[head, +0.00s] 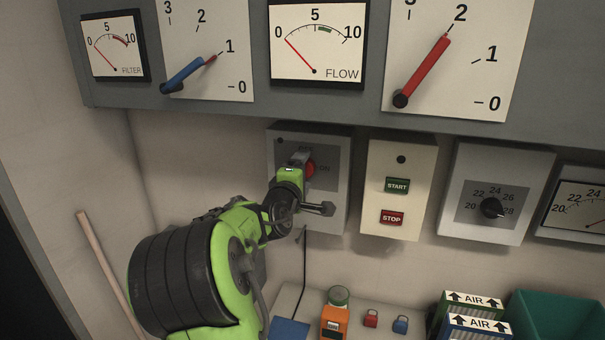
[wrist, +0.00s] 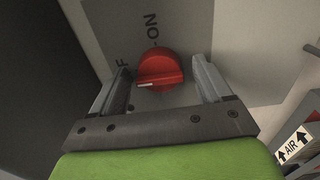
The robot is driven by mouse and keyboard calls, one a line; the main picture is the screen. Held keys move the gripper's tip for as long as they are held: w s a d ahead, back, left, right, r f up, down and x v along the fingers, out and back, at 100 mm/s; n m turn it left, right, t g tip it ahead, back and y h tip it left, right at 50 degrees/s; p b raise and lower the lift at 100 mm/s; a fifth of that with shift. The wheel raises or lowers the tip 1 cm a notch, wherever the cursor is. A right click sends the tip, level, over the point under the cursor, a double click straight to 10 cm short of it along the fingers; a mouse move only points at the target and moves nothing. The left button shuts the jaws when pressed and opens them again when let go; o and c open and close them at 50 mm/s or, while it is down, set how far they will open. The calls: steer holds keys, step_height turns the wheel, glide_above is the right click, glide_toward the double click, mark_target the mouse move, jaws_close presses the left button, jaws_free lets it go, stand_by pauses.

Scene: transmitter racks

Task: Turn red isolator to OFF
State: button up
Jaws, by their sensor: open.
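The red isolator (wrist: 160,68) is a round red knob with a raised bar and a white mark at one end. In the wrist view the white mark points left, toward the OFF label, of which only an F shows beside the left finger. The ON label stands above the knob in that view. My gripper (wrist: 160,72) is open, with one finger on each side of the knob; I cannot tell whether either touches it. In the head view my gripper (head: 301,163) is in front of the isolator box (head: 336,200), partly covering the red knob (head: 311,168).
Right of the isolator box are a START/STOP box (head: 398,202) and a dial box (head: 493,200). Gauges and lever panels hang above. Below, an orange device (head: 335,322), small padlocks, AIR boxes (head: 473,326) and a green bin (head: 555,318) stand on the shelf.

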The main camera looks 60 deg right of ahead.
steer(key=s+a+b, duration=0.1)
steer(key=s+a, duration=0.1)
steer(key=a, duration=1.3)
steer(key=shift+s+a, duration=0.2)
steer(key=shift+a, duration=0.05)
